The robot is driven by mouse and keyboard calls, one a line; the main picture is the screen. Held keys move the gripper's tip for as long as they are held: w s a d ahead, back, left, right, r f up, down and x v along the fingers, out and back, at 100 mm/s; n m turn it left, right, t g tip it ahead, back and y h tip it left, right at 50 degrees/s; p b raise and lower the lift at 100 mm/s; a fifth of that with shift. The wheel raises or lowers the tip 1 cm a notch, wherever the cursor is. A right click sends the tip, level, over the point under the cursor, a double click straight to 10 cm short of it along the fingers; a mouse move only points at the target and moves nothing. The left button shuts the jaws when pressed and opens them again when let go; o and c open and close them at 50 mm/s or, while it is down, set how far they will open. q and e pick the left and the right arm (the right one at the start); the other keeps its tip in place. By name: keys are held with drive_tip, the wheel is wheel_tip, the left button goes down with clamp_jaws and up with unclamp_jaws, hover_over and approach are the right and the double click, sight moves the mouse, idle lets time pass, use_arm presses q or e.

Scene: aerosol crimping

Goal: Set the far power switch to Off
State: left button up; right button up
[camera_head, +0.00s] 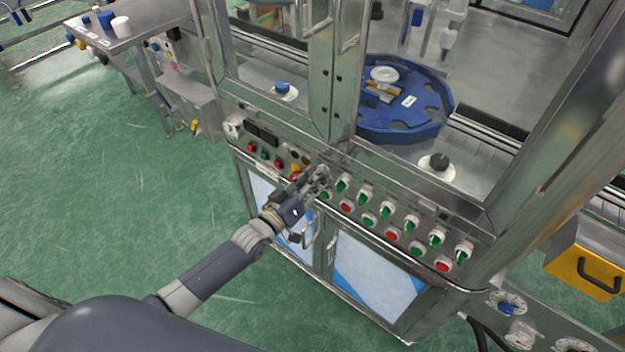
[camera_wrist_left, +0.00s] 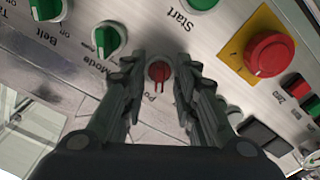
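The power switch is a small red knob (camera_wrist_left: 158,73) on the metal panel, with a label beginning "Po" partly hidden below it in the left wrist view. My left gripper (camera_wrist_left: 162,65) is open, with one finger on each side of this knob; I cannot tell whether they touch it. In the head view my left gripper (camera_head: 320,175) is at the control panel, left of the row of green knobs, and covers the switch. My right gripper is not in view.
Green knobs marked Mode (camera_wrist_left: 108,38) and Belt (camera_wrist_left: 45,8) sit close to the left finger. A red emergency button (camera_wrist_left: 268,54) on a yellow plate is to the right. A metal rail (camera_head: 350,237) runs below the panel. A blue turntable (camera_head: 395,130) stands behind the frame.

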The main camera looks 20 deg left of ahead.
use_arm(q)
drive_tip(key=v, duration=1.2)
idle(0.3)
drive_tip(key=s+a+f+m+g+y, duration=0.15)
drive_tip(key=s+f, duration=0.25)
drive_tip(key=f, duration=0.6)
drive_tip(key=s+a+f+g+y, duration=0.2)
drive_tip(key=s+f+g, duration=0.15)
drive_tip(key=f, duration=0.65)
drive_tip(key=s+a+f+g+y, duration=0.15)
drive_tip(key=s+f, duration=0.25)
drive_tip(key=f, duration=0.5)
drive_tip(key=s+d+f+m+g, duration=0.1)
drive_tip(key=s+f+g, duration=0.2)
drive_tip(key=s, duration=0.6)
drive_tip(key=s+d+f+m+g, duration=0.1)
drive_tip(key=s+f+g, duration=0.2)
drive_tip(key=s+f, duration=0.5)
drive_tip(key=s+f+m+g+y, duration=0.1)
drive_tip(key=s+f+g, duration=0.2)
drive_tip(key=s, duration=0.8)
wheel_tip(320, 180, down, 3)
drive_tip(key=shift+d+r, duration=0.15)
drive_tip(key=shift+d, duration=0.25)
drive_tip(key=shift+s+g, duration=0.1)
drive_tip(key=shift+g, duration=0.15)
